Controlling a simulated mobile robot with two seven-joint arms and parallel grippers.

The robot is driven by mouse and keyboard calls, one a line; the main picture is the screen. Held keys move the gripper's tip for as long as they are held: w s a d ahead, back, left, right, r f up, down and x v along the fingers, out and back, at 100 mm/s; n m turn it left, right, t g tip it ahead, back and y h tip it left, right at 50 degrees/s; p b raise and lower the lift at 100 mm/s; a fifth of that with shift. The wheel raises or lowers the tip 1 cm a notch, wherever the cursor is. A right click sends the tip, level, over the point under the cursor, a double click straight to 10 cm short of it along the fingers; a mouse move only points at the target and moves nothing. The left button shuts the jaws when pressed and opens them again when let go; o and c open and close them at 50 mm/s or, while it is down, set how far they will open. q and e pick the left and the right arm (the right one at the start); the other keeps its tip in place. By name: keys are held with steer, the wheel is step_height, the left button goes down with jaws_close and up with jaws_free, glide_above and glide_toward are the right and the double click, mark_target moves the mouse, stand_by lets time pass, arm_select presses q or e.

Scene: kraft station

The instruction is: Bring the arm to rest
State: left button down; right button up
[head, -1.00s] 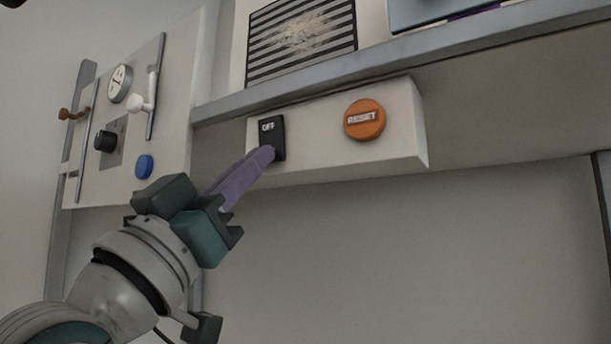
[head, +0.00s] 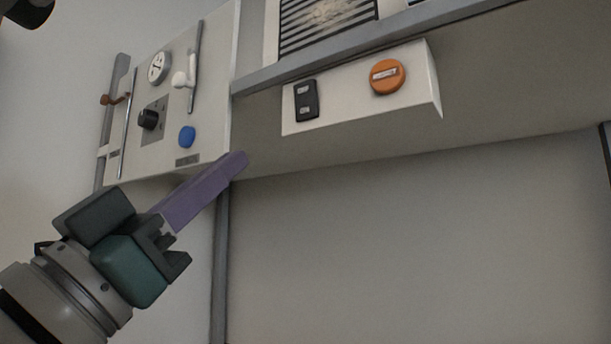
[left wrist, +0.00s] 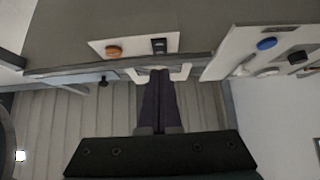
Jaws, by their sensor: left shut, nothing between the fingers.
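My left gripper (head: 240,160) comes in from the lower left in the head view, its purple fingers closed together and empty. My right gripper is not in view.
A white panel (head: 215,120) at the left carries a gauge (head: 158,67), a black knob (head: 148,119), a white-handled lever (head: 181,79) and a blue button (head: 187,137). A grey shelf edge (head: 340,52) runs above the switch box. The wall below the box is bare.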

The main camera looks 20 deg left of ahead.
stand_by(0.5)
arm_select(q)
step_height(320, 180, down, 21)
steer(key=s+d+n+g+y, duration=0.15)
steer(key=g+y, duration=0.35)
steer(key=g, duration=0.5)
steer(key=s+a+f+g+y, duration=0.35)
steer(key=s+f+g, duration=0.65)
steer(key=s+f, duration=0.6)
steer(key=s+r+g+p, duration=0.1)
steer(key=s+r+p, duration=0.2)
steer(key=r+p, duration=2.3)
steer(key=shift+a+p, duration=0.35)
steer(key=shift+p, duration=0.1)
steer(key=shift+s+n, duration=0.1)
steer(key=shift+n, duration=0.15)
